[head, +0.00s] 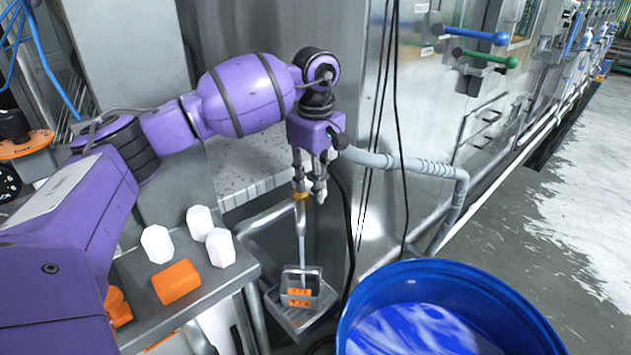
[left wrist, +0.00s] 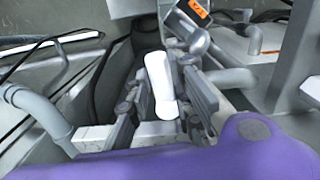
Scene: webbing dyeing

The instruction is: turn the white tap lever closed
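My left gripper (head: 309,190) points down over the tap (head: 300,218) in the head view. Below the tap, a thin pale stream falls towards a clear container with an orange label (head: 300,291). In the left wrist view, the white lever (left wrist: 161,85) lies between the two separated fingers of my left gripper (left wrist: 160,100). The right finger is very close beside the lever; whether both fingers press on it cannot be told. In the head view the gripper largely hides the lever. My right gripper is not in view.
A large blue barrel (head: 372,290) with blue and white contents stands at the lower right. A metal table (head: 215,282) holds white blocks (head: 157,244) and an orange block (head: 177,282). A grey hose (head: 400,163) and dark cables hang right of the gripper.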

